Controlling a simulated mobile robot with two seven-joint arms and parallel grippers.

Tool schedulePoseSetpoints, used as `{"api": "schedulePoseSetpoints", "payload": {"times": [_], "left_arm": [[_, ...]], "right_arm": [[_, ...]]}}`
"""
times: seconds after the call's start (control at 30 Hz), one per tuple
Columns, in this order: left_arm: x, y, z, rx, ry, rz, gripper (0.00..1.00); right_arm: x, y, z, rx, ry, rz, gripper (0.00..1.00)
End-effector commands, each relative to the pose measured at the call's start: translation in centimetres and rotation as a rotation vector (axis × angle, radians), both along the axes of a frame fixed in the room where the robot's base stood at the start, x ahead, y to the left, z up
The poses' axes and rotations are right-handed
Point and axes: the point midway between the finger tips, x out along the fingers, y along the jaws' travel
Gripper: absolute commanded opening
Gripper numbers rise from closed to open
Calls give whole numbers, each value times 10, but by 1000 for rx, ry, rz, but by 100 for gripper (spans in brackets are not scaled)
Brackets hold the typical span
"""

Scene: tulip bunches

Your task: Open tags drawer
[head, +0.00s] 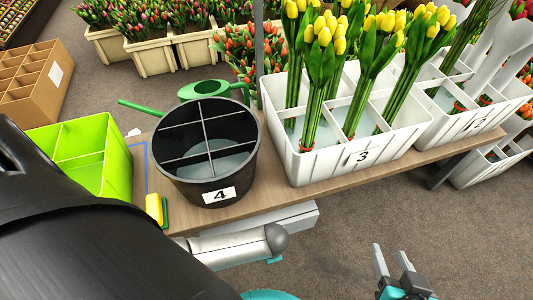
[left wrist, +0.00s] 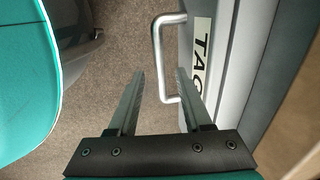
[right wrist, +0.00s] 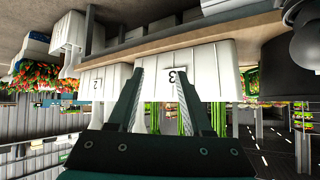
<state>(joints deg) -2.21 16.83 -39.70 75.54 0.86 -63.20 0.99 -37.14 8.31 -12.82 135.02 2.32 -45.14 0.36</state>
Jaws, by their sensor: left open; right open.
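The tags drawer (left wrist: 225,60) shows in the left wrist view as a grey front with a label reading "TAG", partly cut off by a finger. Its silvery bar handle (left wrist: 158,50) stands out from the front. My left gripper (left wrist: 159,75) is open, and the handle's bar appears between its two fingers; I cannot tell whether they touch. In the head view, part of a pale drawer unit (head: 303,219) shows under the table edge, and my left gripper is hidden. My right gripper (head: 391,262) is open and empty over the floor at lower right.
The wooden table (head: 240,200) carries a green divided box (head: 118,165), a black bucket (head: 190,185) marked 4, a green watering can (head: 212,90), a yellow sponge (head: 153,207) and a white tulip crate (head: 320,168) marked 3. The floor at lower right is clear.

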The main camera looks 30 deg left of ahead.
Motion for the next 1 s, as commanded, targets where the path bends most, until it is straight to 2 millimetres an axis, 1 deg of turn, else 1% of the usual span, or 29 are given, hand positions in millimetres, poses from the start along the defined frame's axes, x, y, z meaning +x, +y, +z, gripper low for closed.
{"api": "schedulePoseSetpoints", "payload": {"times": [0.17,0.5,0.8,1.0], "left_arm": [[1,1,-9,-1,-1,0,49],[3,3,-23,-1,-1,0,49],[4,4,-32,1,0,-1,49],[4,5,-34,1,-1,0,49]], "right_arm": [[4,12,0,50,-88,11,50],[7,31,9,147,-257,19,50],[6,40,19,219,-371,18,50],[5,42,22,234,-399,16,50]]}}
